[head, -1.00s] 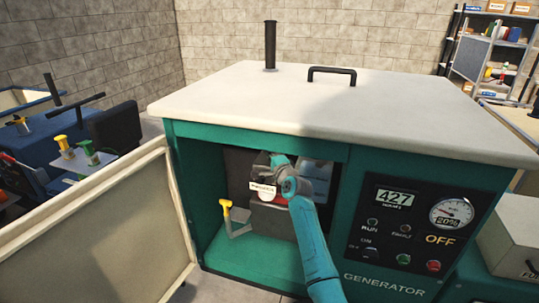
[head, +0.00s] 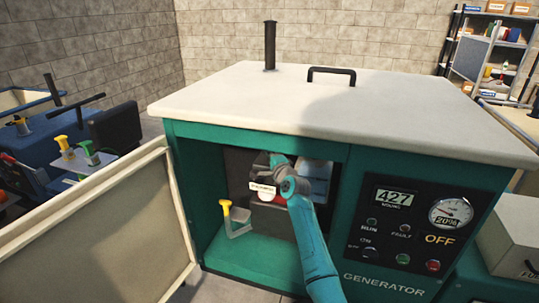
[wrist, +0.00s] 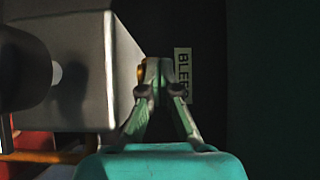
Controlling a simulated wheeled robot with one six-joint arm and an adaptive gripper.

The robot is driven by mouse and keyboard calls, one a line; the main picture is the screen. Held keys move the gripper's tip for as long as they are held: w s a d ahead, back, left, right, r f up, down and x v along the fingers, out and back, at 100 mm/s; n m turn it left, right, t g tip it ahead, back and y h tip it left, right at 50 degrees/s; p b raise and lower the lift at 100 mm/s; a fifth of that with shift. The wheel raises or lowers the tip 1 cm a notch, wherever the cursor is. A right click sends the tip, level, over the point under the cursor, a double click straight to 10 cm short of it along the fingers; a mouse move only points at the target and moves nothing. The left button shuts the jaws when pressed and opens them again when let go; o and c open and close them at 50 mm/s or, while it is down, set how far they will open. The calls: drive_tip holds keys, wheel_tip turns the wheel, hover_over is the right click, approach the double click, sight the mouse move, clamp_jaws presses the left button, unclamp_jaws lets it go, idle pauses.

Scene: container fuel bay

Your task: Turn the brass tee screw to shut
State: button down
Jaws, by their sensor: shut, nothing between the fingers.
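The brass tee screw (wrist: 142,71) shows in the wrist view as a small brass-coloured piece at the side of a grey block. Most of it is hidden behind my fingers. My gripper (wrist: 160,66) is shut and empty, its fingertips together just right of the brass piece. I cannot tell whether they touch it. A pale label (wrist: 183,74) reading "BLEE…" is on the dark wall just right of the fingertips. In the head view my arm reaches into the open generator cabinet (head: 183,200), and the fingertips and screw are hidden there.
A grey block (wrist: 100,60) with a dark round part (wrist: 25,65) fills the left of the wrist view. The cabinet door (head: 100,225) hangs open at left, and the control panel (head: 425,230) is at right.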

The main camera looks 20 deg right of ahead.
drive_tip(key=shift+w+a+r, duration=0.15)
drive_tip(key=shift+w+r, duration=0.05)
drive_tip(key=shift+r, duration=0.2)
drive_tip(key=shift+w+a, duration=0.35)
drive_tip(key=shift+w, duration=0.25)
idle(0.7)
